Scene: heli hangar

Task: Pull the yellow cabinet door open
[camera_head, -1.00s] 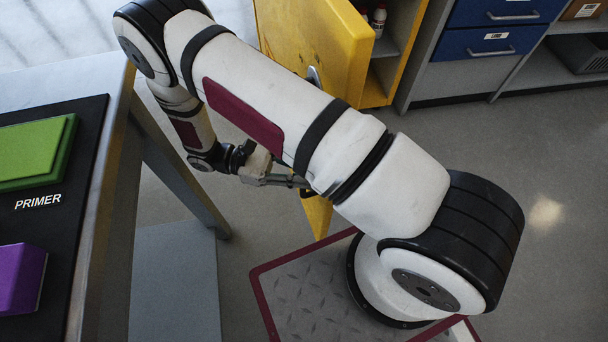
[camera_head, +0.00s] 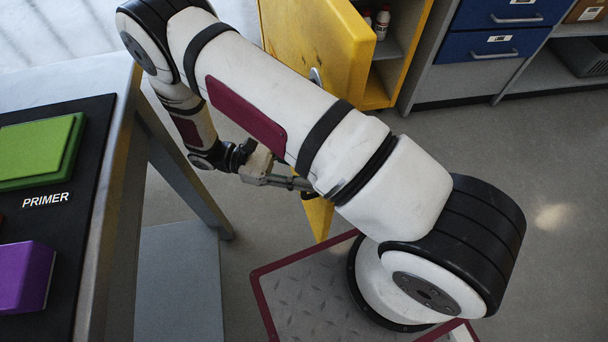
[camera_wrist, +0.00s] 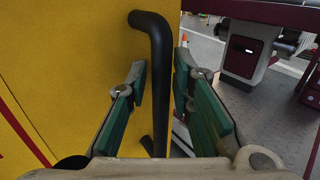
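The yellow cabinet door (camera_head: 325,40) stands swung out from its cabinet, so the inside shelves show at its right. A lower strip of the door (camera_head: 318,215) shows beneath my arm. In the wrist view the door face (camera_wrist: 70,60) fills the left side. Its black bar handle (camera_wrist: 160,75) runs upright between my two green-padded fingers. My gripper (camera_wrist: 160,85) is closed in on the handle, with the fingertips close on both sides of it. In the head view my gripper (camera_head: 285,182) is partly hidden behind my forearm, and the handle's grasped part is hidden.
A workbench (camera_head: 110,180) with a black mat, a green block (camera_head: 38,150) and a purple block (camera_head: 22,278) stands at the left. Blue drawers (camera_head: 490,45) are at the back right. The grey floor at right is clear. In the wrist view an orange cone (camera_wrist: 184,40) stands beyond the door edge.

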